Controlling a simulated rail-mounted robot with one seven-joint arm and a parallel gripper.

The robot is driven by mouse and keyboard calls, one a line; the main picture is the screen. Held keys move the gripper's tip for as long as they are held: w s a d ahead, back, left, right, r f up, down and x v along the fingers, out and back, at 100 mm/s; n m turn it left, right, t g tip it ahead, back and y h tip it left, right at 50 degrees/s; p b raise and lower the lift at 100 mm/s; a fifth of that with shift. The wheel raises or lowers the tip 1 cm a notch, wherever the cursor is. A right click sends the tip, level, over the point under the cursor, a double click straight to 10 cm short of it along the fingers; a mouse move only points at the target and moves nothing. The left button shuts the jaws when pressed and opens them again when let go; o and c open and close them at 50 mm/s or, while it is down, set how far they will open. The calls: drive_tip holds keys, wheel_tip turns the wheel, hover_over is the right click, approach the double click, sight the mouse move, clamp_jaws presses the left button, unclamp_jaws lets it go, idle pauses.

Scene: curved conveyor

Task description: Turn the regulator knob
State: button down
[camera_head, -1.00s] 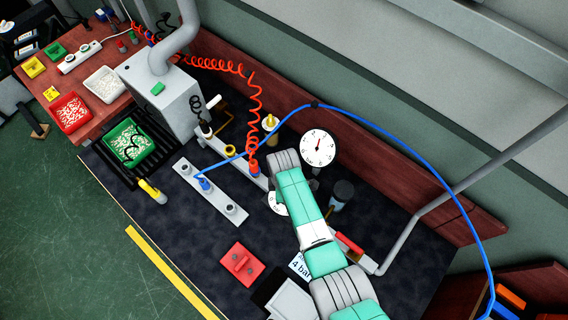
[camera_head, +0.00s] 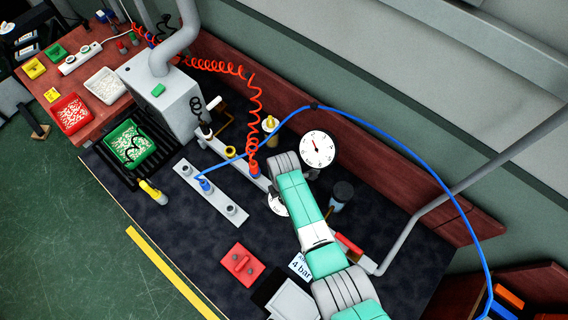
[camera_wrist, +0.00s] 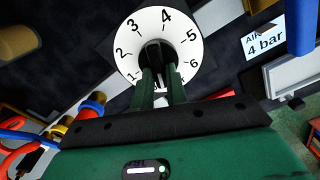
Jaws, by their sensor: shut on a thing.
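The regulator knob (camera_wrist: 154,53) is black and sits in the middle of a round white dial (camera_wrist: 185,28) numbered 1 to 6 in the wrist view. My gripper (camera_wrist: 160,72) has its two green fingers shut on the knob from below in that view. In the head view the dial (camera_head: 275,206) shows only in part beside my arm, which hides the knob and fingers. A white gauge (camera_head: 317,149) with a needle stands behind it. A sign (camera_head: 301,267) reads 4 bar, and it also shows in the wrist view (camera_wrist: 264,42).
A blue hose (camera_head: 400,144) arches over the bench on the right. A coiled red hose (camera_head: 256,115) comes down to the manifold left of my arm. A red block (camera_head: 241,263) lies at the front. A grey pipe (camera_head: 430,212) crosses on the right.

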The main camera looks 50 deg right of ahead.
drive_tip(key=shift+r, duration=0.1)
drive_tip(key=c, duration=1.4)
unclamp_jaws()
wheel_tip(320, 180, up, 8)
drive_tip(key=shift+f+p, duration=0.15)
drive_tip(key=shift+p, duration=0.7)
